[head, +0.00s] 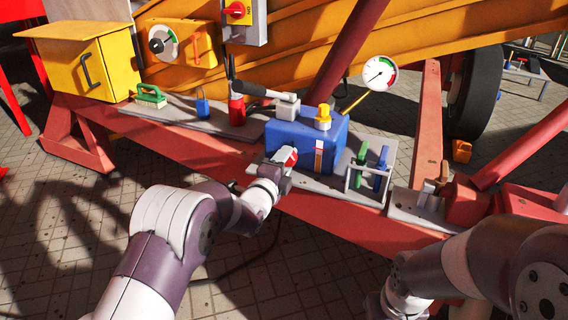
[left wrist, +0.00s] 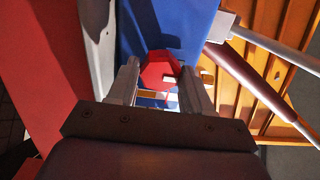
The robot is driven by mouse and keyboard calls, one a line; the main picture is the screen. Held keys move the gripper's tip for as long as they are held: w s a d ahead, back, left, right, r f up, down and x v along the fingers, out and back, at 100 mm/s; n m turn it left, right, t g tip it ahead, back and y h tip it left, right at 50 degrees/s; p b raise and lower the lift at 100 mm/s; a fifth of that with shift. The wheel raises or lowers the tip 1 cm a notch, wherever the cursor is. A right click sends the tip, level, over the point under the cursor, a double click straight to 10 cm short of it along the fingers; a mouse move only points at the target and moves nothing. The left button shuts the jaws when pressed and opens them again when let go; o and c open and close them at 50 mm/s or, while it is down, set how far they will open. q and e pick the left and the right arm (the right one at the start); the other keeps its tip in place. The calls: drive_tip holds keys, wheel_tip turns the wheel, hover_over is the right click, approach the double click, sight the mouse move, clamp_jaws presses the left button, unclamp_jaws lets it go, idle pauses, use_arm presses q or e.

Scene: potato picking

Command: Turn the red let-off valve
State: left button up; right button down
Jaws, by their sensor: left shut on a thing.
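The red let-off valve (head: 291,155) is on the front of the blue pump box (head: 340,144), near its left end. My left gripper (head: 284,160) is at that front face and shut on the valve. In the left wrist view the red valve (left wrist: 160,70) sits between the two fingers of the left gripper (left wrist: 156,92), with the blue box (left wrist: 160,25) behind it. My right arm comes in at the lower right of the head view; its gripper's fingers do not show.
A pressure gauge (head: 379,74) stands behind the box. A rack (head: 367,179) with green and blue handles is to its right. A red bottle (head: 237,110), blue padlock (head: 203,108) and green brush (head: 150,96) are on the grey shelf to the left. The pump lever (head: 262,91) reaches left above the box.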

use_arm(q)
drive_tip(key=shift+f, duration=0.1)
drive_tip(key=o, duration=1)
drive_tip(key=p+v, duration=0.4)
drive_tip(key=v, duration=0.8)
drive_tip(key=shift+s+a, duration=0.1)
drive_tip(key=shift+s, duration=0.25)
drive_tip(key=shift+p, duration=0.3)
